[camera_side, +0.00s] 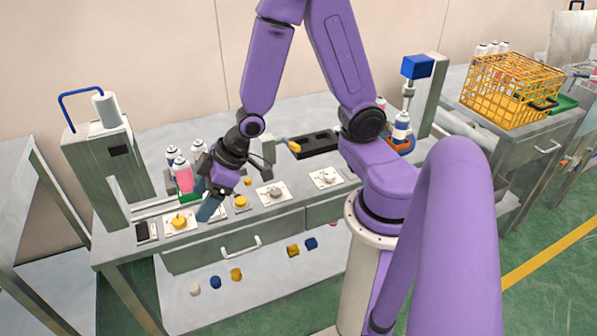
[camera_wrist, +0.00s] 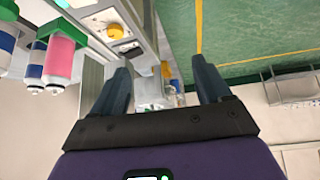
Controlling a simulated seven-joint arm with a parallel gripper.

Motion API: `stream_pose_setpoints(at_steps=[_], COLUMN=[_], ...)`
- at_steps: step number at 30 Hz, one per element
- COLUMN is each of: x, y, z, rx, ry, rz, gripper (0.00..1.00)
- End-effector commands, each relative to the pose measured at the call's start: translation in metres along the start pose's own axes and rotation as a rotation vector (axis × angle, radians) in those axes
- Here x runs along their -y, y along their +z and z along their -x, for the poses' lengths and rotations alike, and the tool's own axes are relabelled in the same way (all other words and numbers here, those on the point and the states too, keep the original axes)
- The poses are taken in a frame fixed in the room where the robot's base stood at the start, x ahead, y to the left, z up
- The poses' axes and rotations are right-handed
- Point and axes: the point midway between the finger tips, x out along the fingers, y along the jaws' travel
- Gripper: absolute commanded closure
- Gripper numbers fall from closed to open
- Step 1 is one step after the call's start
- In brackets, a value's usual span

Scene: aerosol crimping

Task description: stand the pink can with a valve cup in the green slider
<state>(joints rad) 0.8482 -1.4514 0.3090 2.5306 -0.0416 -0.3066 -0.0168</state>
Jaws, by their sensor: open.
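The pink can (camera_side: 184,178) stands upright at the left of the bench, with a white top, among other cans. In the wrist view, which looks upside down, the pink can (camera_wrist: 62,56) is at the upper left, outside my jaws, with a small dark tip on its white end. I cannot make out its valve cup clearly. My gripper (camera_side: 206,201) is open and empty, just right of the pink can in the side view. Both fingers of my gripper (camera_wrist: 161,63) are spread in the wrist view.
A grey press (camera_side: 95,165) with a blue handle stands left of the cans. A white plate with a yellow knob (camera_side: 179,221) and several others line the bench front. A black tray (camera_side: 318,143) lies behind. A yellow crate (camera_side: 510,88) is far right.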

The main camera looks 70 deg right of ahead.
Motion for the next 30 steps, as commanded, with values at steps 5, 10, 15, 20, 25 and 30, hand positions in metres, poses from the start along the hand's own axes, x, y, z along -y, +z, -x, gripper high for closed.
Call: stream_pose_setpoints(at_steps=[5,10,15,20,25,30], x=[0.043,0.073,0.087,0.090,0.089,0.089], y=[0.013,0.037,0.066,0.085,0.092,0.092], z=[0.042,0.091,0.140,0.170,0.181,0.181], rx=[0.150,0.303,0.443,0.528,0.562,0.565], ry=[-0.069,-0.119,-0.150,-0.162,-0.163,-0.163], rz=[0.113,0.223,0.329,0.396,0.419,0.418], gripper=[0.23,0.23,0.23,0.23,0.23,0.23])
